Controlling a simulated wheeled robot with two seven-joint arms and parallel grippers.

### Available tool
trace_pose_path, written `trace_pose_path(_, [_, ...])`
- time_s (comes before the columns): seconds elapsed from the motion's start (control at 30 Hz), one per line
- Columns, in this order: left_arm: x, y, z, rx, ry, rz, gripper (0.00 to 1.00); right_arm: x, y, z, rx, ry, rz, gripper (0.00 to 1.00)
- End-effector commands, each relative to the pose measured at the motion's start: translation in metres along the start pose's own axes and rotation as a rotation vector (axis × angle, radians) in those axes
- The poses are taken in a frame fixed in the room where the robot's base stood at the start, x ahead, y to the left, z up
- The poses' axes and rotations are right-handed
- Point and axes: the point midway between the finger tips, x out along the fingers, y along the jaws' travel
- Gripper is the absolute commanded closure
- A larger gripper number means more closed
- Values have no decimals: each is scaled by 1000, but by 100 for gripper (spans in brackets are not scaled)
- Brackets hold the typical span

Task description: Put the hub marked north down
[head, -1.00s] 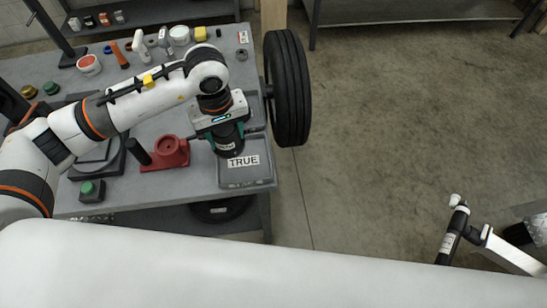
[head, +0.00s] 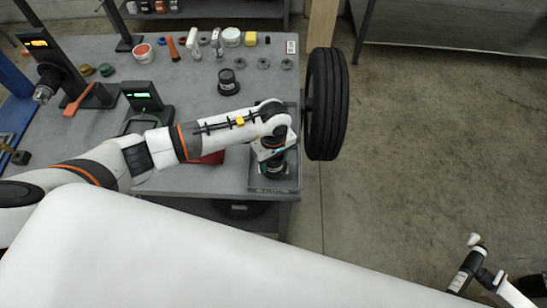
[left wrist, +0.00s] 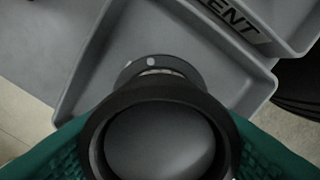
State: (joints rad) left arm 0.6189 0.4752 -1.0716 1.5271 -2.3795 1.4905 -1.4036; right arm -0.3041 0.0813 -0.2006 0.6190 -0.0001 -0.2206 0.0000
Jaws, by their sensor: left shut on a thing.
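My left gripper (head: 273,160) is shut on a dark round hub (left wrist: 160,135), which fills the lower middle of the left wrist view between green finger pads. The hub is over the front part of a grey tray (head: 294,178) at the table's right edge. A label, faint here, is on the tray's front. In the left wrist view a divider separates this part from one with a label ending in "ENT". I cannot tell whether the hub touches the tray floor, nor read its marking. Another dark hub (head: 228,83) with a pale label stands on the table.
A black wheel (head: 326,104) stands beside the tray's right side. A device with a green display (head: 143,97) and a red fixture (head: 210,158), partly behind my arm, are to the left. Cups and small parts line the table's back. Open floor lies right.

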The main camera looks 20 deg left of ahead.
Motion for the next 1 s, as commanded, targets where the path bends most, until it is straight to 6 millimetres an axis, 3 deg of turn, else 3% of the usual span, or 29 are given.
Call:
trace_pose_path(0.5, [13, -1, 1, 2, -2, -4, 100, 2, -1, 3, 1, -5, -1, 64])
trace_pose_path(0.53, [14, 0, 0, 2, -1, -1, 43, 1, -1, 4, 1, -5, -1, 64])
trace_pose_path(0.6, [13, 0, 0, 1, -1, -1, 31, 0, -1, 4, 1, -5, -1, 64])
trace_pose_path(0.67, [13, 0, 0, 1, -1, -1, 24, 0, -1, 4, 1, -6, -1, 64])
trace_pose_path(1.0, [9, 0, 0, 1, 0, 0, 24, -5, -1, 5, 1, -7, -1, 64])
